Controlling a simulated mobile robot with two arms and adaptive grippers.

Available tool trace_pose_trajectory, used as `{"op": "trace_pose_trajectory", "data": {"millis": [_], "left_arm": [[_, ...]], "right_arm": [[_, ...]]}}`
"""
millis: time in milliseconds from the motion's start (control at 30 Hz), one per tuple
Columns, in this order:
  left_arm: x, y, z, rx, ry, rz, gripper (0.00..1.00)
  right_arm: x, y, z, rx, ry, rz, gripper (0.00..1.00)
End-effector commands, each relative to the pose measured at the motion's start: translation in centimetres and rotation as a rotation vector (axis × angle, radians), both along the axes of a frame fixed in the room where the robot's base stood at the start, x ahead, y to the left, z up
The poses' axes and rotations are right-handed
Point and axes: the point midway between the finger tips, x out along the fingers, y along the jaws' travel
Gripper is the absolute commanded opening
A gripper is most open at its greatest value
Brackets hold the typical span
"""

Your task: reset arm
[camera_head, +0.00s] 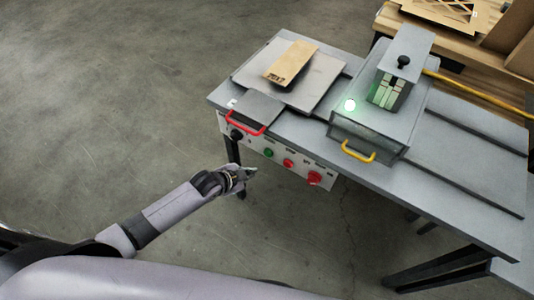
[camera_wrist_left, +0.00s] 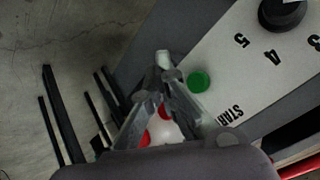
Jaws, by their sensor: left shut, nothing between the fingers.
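My left gripper (camera_head: 250,172) hangs in the air in front of the grey machine table (camera_head: 465,172), near its control panel (camera_head: 252,144). In the left wrist view its fingers (camera_wrist_left: 163,62) are together and empty. They cover part of the panel, beside a green button (camera_wrist_left: 199,82); red buttons show partly behind them. My left arm reaches in from the lower left of the head view. My right gripper is in neither view.
A cardboard piece (camera_head: 291,63) lies on a grey plate at the table's left. A red handle (camera_head: 246,127) juts from the front edge. The floor at left is clear.

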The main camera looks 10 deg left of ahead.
Motion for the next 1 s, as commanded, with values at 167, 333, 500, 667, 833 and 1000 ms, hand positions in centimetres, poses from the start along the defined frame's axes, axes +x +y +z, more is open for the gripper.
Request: {"op": "trace_pose_trajectory", "data": {"millis": [167, 333, 500, 667, 833, 1000], "left_arm": [[0.0, 0.0, 0.0, 0.000, 0.000, 0.000, 0.00], [-0.2, 0.3, -0.6, -0.002, 0.010, 0.014, 0.00], [-3.1, 2.9, -6.5, -0.017, 0.107, 0.155, 0.00], [-10.6, 6.3, -15.3, -0.033, 0.267, 0.371, 0.00], [-21.3, 8.1, -22.6, -0.039, 0.439, 0.567, 0.00], [-32.1, 8.0, -27.0, -0.038, 0.591, 0.716, 0.00]], "right_arm": [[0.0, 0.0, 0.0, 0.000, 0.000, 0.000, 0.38], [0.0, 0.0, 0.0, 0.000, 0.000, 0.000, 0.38], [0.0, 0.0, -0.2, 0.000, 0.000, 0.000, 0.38], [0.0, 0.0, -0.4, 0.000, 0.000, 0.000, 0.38], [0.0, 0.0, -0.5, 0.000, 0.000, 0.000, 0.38], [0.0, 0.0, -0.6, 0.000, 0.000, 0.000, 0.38]]}}
